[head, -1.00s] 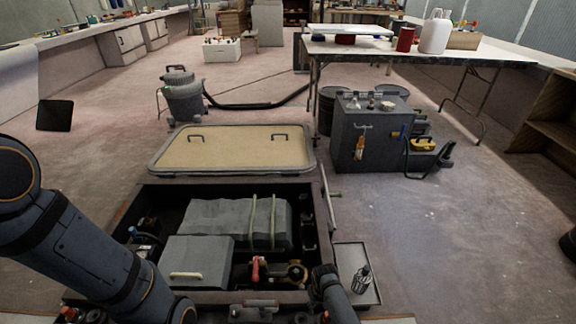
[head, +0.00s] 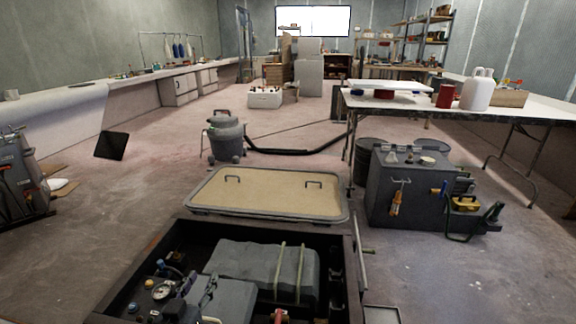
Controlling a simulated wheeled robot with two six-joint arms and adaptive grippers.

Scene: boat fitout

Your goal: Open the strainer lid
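The strainer and its lid cannot be made out. A red valve handle (head: 280,316) shows at the bottom edge, and the area just in front of it is cut off. My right gripper is not in view.
A grey tank (head: 262,270) with two straps lies in the box, near a pressure gauge (head: 163,290). The removed hatch panel (head: 265,195) lies behind it. A grey cabinet (head: 400,200) stands right, a vacuum (head: 224,138) farther back.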

